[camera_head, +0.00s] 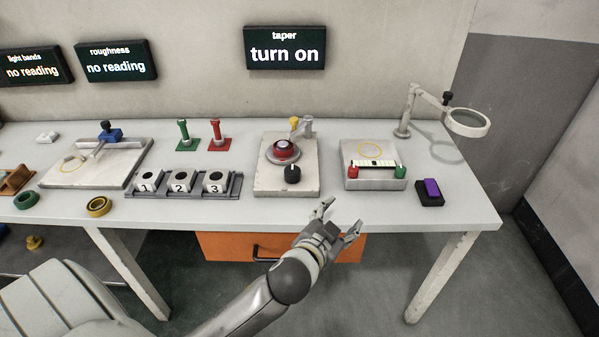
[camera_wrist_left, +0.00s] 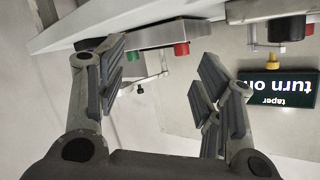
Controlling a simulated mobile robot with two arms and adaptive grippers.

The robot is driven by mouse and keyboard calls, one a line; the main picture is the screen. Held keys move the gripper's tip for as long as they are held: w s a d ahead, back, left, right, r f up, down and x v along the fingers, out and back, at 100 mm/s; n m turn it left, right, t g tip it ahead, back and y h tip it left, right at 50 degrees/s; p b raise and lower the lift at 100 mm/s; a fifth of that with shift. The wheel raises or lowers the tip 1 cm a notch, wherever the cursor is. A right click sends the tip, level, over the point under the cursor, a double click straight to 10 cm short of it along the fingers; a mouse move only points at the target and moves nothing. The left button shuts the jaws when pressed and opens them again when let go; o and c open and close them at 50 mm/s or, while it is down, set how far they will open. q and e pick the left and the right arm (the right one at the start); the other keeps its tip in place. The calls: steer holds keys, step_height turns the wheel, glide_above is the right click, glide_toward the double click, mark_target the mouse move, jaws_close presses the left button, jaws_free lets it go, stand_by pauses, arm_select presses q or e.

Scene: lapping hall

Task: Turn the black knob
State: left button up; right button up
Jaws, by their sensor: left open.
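The black knob (camera_head: 292,174) sits on the front part of a pale block (camera_head: 268,186) that also carries a red disc (camera_head: 283,151) and a yellow-tipped arm (camera_head: 297,123). My left gripper (camera_head: 338,222) is open and empty at the table's front edge, to the right of the knob and nearer to me, apart from it. In the left wrist view, which is upside down, the open fingers (camera_wrist_left: 163,65) frame empty space, and the black knob (camera_wrist_left: 285,29) shows at the upper right. A wall screen (camera_head: 285,48) reads "taper turn on". My right gripper is not in view.
To the right stands a pale block with a red knob (camera_head: 353,172) and a green knob (camera_head: 400,171). A black-and-purple switch (camera_head: 431,189) and a magnifier (camera_head: 467,122) are further right. Numbered blocks (camera_head: 180,182) sit left. An orange drawer (camera_head: 225,246) hangs below.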

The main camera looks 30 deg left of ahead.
arm_select(q)
steer(key=w+d+r+m+h, duration=0.4)
steer(key=d+r+m+h, duration=0.4)
steer(key=m, duration=0.1)
steer(key=w+d+r+m+h, duration=0.5)
steer(key=d+r+m+h, duration=0.3)
steer(key=m, duration=0.1)
steer(key=m+g+y, duration=0.5)
steer(key=g+y, duration=0.9)
steer(key=y, duration=0.1)
glide_toward(292, 169)
steer(key=f, duration=0.5)
steer(key=f+p, duration=0.1)
steer(key=f, duration=0.4)
steer(key=shift+w+d+f, duration=0.1)
steer(key=shift+d, duration=0.1)
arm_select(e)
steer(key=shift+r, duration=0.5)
